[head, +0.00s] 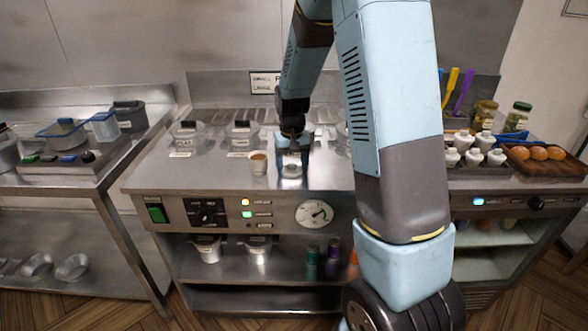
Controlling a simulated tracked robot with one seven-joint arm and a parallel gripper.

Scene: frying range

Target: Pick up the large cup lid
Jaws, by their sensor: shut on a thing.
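My gripper (291,143) is low over the middle of the steel counter, with its dark fingers pointing down. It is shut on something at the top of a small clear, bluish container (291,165). This looks like the large cup lid, but the fingers cover most of it and its outline is too small to make out. I cannot tell whether the lid still touches the container. A small tan-topped cup (258,163) stands just left of the gripper, apart from it.
Two clear tubs with dark-handled lids, a left one (187,139) and a right one (241,136), stand left of the gripper. White bottles (474,155) and a wooden tray (543,170) are at the right. My arm hides the counter's right middle. The counter's front left is clear.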

